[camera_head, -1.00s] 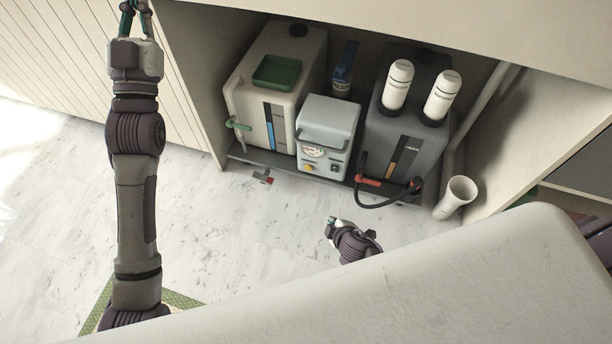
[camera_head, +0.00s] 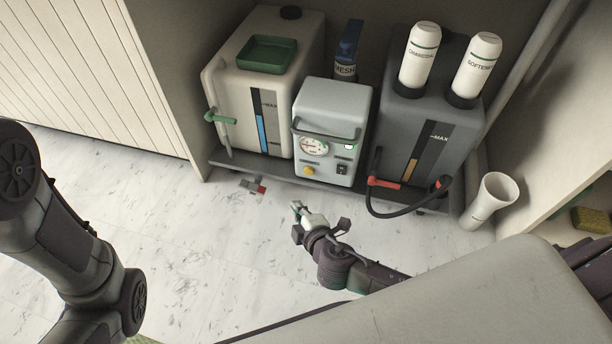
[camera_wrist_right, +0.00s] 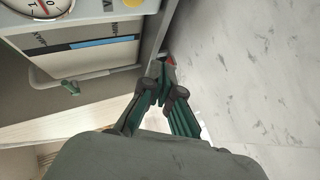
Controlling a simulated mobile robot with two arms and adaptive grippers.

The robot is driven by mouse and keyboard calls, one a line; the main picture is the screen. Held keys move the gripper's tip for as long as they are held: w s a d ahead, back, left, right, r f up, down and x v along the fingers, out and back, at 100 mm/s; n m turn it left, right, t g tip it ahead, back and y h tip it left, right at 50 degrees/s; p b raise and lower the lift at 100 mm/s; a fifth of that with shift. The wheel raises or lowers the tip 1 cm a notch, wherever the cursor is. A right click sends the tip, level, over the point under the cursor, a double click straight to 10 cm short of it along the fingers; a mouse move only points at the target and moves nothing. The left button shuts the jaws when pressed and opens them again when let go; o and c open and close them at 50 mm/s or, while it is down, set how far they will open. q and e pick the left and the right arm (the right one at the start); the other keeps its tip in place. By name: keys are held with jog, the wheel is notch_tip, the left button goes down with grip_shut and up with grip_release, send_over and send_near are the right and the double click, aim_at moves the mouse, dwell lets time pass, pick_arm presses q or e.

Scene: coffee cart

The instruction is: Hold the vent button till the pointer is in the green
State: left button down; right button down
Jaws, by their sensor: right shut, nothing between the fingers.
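The light grey pump box (camera_head: 333,110) stands on the low shelf between two tanks. Its front carries a round white gauge (camera_head: 313,147) and, below it, a yellow vent button (camera_head: 308,171). The gauge's pointer is too small to read in the head view. The gauge (camera_wrist_right: 38,6) is cut off at the top left of the right wrist view, and part of the yellow button (camera_wrist_right: 133,3) shows at the top edge. My right gripper (camera_head: 296,207) is shut and empty, below and in front of the button, apart from it. My left gripper is out of view.
A white tank (camera_head: 225,85) with a green tray stands left, a dark grey tank (camera_head: 402,120) with two white cartridges right. A black hose (camera_head: 400,212) loops forward. A white cup (camera_head: 490,200) stands right. A small grey-and-red fitting (camera_head: 254,187) lies at the shelf front.

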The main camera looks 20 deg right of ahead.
jog(key=shift+s+a+f, duration=0.4)
jog(key=shift+s+a, duration=0.05)
jog(key=shift+a, duration=0.05)
send_near(304, 173)
jog(key=w+a+f, duration=0.2)
jog(key=w+f, duration=0.1)
jog(key=w, duration=0.1)
jog(key=shift+w+d, duration=0.2)
jog(key=shift+w, duration=0.2)
dwell(1.0)
jog(key=shift+w+d, duration=0.2)
jog(key=shift+w, duration=0.15)
jog(key=shift+w+d, duration=0.35)
jog(key=shift+w, duration=0.1)
dwell(2.3)
jog(key=shift+s, duration=0.1)
dwell(0.4)
jog(key=shift+s+a+p, duration=0.35)
jog(key=shift+s+a, duration=0.2)
jog(key=shift+s, duration=0.15)
